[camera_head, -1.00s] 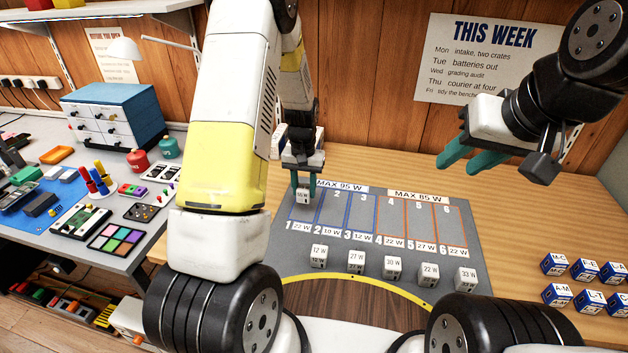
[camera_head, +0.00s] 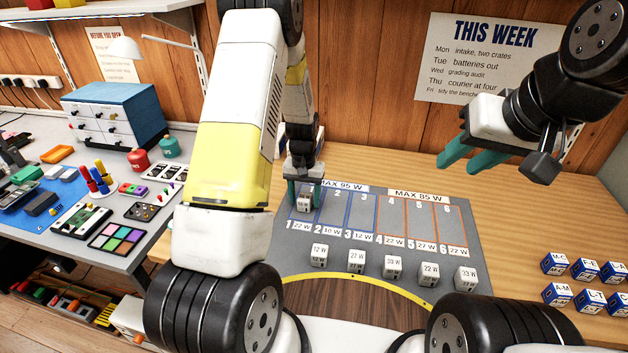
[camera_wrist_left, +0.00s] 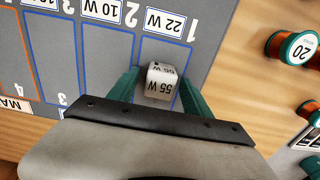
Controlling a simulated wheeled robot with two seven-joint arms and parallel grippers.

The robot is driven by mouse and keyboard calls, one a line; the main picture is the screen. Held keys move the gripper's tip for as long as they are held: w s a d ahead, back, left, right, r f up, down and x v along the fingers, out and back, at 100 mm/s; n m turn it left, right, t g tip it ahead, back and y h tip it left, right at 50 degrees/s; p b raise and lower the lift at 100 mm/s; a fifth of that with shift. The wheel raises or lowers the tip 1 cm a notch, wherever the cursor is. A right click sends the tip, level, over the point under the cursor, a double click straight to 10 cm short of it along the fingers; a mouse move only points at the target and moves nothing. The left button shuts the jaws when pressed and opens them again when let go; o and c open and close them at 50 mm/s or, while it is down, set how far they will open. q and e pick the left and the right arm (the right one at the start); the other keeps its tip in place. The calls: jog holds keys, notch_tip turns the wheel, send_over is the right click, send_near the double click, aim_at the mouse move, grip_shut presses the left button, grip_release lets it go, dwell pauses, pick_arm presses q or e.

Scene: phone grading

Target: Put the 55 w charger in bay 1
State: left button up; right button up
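The 55 W charger (camera_head: 304,204), a small pale cube, stands inside the blue outline of bay 1 (camera_head: 302,218), the leftmost bay on the grey mat. The left wrist view shows its 55 W marking (camera_wrist_left: 160,84). My left gripper (camera_head: 304,197) is open around it, with one green finger on each side. The left wrist view shows small gaps between the fingers (camera_wrist_left: 160,88) and the charger. My right gripper (camera_head: 470,158) is open and empty, raised above the right of the table.
Several other chargers (camera_head: 356,261) stand in a row along the mat's front edge. Bays 2 and 3 (camera_head: 361,212) and the orange bays (camera_head: 420,220) are empty. Blue-and-white lettered cubes (camera_head: 555,264) sit at the right. A grey side bench with drawers (camera_head: 115,115) is at the left.

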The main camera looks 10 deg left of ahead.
aim_at(305, 197)
pick_arm(q)
jog(key=s+r+t+h, duration=0.1)
jog(key=s+r, duration=0.3)
jog(key=r, duration=1)
jog(key=s+r+t, duration=0.2)
jog(key=s+r, duration=0.3)
jog(key=r, duration=0.8)
jog(key=s+d+r+t, duration=0.1)
jog(key=s+r, duration=0.2)
jog(key=s, duration=0.4)
jog(key=s+d+r+t+h, duration=0.1)
jog(key=s+r, duration=0.3)
jog(key=s, duration=0.4)
jog(key=shift+s+r+t, duration=0.15)
jog(key=shift+r+t, duration=0.1)
jog(key=shift+t, duration=0.35)
